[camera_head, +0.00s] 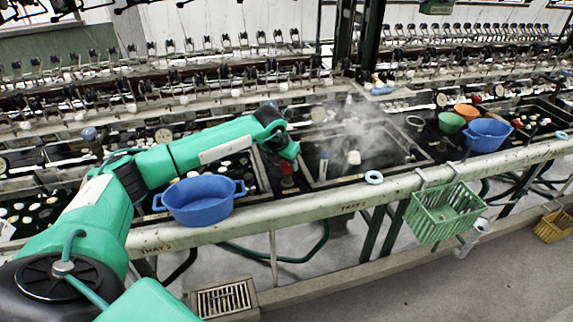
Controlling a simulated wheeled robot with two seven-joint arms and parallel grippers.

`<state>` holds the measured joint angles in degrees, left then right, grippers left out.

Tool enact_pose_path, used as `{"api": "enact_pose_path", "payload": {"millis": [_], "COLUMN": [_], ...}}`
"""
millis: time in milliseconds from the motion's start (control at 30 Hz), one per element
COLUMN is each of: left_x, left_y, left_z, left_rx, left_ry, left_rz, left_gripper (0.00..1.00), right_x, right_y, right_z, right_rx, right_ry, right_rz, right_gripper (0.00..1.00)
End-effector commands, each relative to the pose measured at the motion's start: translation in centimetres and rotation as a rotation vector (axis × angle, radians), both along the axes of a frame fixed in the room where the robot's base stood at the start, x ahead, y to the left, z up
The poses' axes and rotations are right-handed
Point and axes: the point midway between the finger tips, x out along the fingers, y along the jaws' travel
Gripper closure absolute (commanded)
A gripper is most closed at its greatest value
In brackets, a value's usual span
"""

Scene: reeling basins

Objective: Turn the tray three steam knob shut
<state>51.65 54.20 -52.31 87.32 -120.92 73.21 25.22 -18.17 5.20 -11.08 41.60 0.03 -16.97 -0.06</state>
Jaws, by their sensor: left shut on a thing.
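My left arm reaches in from the left, and its gripper (287,160) points down at the rail between two basins. It is shut on a red-topped steam knob (287,170), which is mostly hidden under the gripper. The knob stands at the left end of the tray three basin (318,183), whose front rail reads TRAY 3. White steam (365,138) rises over that basin. I cannot tell how far the knob is turned. My right gripper is not in view.
A blue two-handled tub (200,203) sits on the front rail by TRAY 2. A pale blue ring (374,177) lies on the rail. A green basket (446,212) hangs in front at right. Blue, green and orange bowls (487,136) stand farther right. A floor drain (224,299) lies below.

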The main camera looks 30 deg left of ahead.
Motion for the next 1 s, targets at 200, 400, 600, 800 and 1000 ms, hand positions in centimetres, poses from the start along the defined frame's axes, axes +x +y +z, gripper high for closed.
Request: {"api": "enact_pose_path", "payload": {"millis": [200, 400, 600, 800, 1000], "left_x": [0.1, 0.1, 0.1, 0.1, 0.1], "left_y": [0.2, 0.2, 0.3, 0.3, 0.3], "left_z": [-0.2, -0.1, 0.0, 0.1, 0.1], "left_rx": [-0.001, -0.001, 0.000, -0.001, 0.000], "left_ry": [-0.002, -0.003, -0.003, -0.003, -0.002], "left_rz": [-0.153, -0.287, -0.382, -0.431, -0.443], "left_gripper": [0.82, 0.82, 0.82, 0.82, 0.82], "right_x": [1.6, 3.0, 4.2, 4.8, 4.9], "right_y": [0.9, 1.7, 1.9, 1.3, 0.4], "right_z": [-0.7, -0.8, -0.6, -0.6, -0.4], "right_rx": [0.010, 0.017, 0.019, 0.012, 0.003], "right_ry": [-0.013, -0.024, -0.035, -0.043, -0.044], "right_rz": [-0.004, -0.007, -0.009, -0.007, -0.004], "right_gripper": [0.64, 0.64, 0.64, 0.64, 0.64]}}
